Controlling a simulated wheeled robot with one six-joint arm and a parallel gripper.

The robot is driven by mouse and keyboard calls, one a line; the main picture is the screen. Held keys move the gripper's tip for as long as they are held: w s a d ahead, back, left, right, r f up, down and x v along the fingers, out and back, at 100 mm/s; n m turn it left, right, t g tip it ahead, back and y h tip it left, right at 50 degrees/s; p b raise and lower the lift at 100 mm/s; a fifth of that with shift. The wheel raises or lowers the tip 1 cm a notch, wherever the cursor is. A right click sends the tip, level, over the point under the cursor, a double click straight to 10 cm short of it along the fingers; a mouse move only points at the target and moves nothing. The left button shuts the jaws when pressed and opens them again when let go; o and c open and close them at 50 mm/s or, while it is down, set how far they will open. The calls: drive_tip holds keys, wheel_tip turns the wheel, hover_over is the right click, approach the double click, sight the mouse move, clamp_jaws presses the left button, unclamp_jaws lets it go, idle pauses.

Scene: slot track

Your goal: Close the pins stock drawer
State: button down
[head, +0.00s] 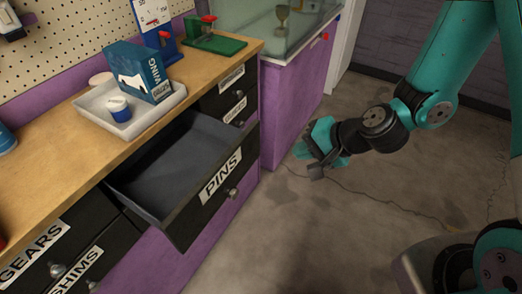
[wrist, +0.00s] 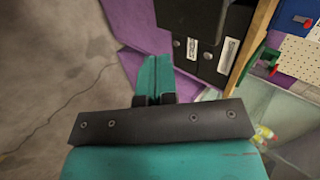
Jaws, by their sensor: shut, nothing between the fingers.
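The pins drawer (head: 207,198) is black, with a white PINS label and a round knob (head: 233,193). It is pulled out from the bench in the head view, and its grey inside looks empty. My gripper (head: 303,150) is to the right of the drawer, over the floor and apart from it. In the wrist view its teal fingers (wrist: 154,78) are together with nothing between them. Dark drawer fronts (wrist: 205,30) with white labels show beyond the fingers; I cannot tell whether the pins drawer is among them.
A white tray (head: 86,113) with a blue WING box (head: 138,70) and a small jar (head: 119,108) stands on the bench above. Shut GEARS (head: 35,252) and SHIMS drawers are at lower left. A purple cabinet (head: 292,100) with a glass tank is behind.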

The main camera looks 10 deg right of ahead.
approach(253, 154)
drive_tip(key=shift+m, duration=0.4)
drive_tip(key=x, duration=0.5)
drive_tip(key=shift+s+a+f+p, duration=0.1)
drive_tip(key=shift+s+f+p, duration=0.1)
drive_tip(key=shift+f+p, duration=0.15)
drive_tip(key=shift+w+a+f, duration=0.1)
drive_tip(key=shift+w+a, duration=0.35)
